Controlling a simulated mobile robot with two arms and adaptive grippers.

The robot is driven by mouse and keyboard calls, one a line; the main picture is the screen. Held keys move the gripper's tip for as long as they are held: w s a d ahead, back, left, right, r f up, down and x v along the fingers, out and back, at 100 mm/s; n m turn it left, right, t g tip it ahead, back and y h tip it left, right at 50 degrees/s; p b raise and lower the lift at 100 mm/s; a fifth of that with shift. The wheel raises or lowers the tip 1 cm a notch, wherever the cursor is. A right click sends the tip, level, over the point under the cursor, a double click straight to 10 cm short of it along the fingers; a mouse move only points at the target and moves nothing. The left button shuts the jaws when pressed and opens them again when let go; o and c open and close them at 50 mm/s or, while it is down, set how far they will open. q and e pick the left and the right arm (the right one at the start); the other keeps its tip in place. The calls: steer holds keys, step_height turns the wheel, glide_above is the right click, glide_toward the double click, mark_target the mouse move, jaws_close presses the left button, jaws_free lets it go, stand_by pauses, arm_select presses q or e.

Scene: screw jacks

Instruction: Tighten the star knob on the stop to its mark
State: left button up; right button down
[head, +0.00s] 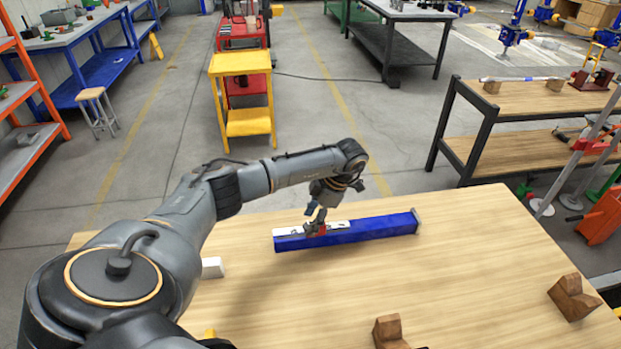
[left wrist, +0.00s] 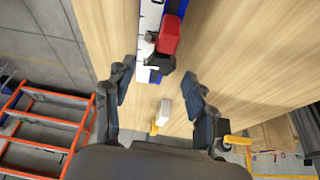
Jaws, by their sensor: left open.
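A blue beam (head: 375,226) with a white scale strip (head: 290,231) lies on the wooden table (head: 250,290). A small red stop (head: 321,229) sits on it near the strip; it also shows in the left wrist view (left wrist: 171,34). A dark knob-like part (left wrist: 159,64) is on the stop's near side; its star shape and any mark are too small to make out. My left gripper (head: 314,211) is over the stop. In the left wrist view its two fingers (left wrist: 160,97) are wide apart, with nothing between their tips. My right gripper is not visible.
A white block (head: 212,267) lies on the table left of the beam. Wooden V-shaped blocks (head: 390,332) (head: 573,298) stand at the front and right. The table between them is clear. A shelf bench (head: 520,100) and red clamps (head: 603,215) stand beyond the right edge.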

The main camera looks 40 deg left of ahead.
arm_select(q)
steer(key=shift+s+a+f, duration=0.15)
steer(key=shift+f, duration=0.45)
steer(key=c, duration=1.1)
steer(key=shift+c, duration=0.2)
steer(key=shift+m, duration=0.3)
steer(key=m+t+b, duration=0.1)
steer(key=m, duration=0.1)
steer(key=shift+m+y, duration=0.3)
steer(key=shift+y, duration=0.1)
steer(key=shift+m+t+b, duration=0.55)
steer(key=shift+m+t, duration=0.05)
steer(key=shift+m, duration=0.8)
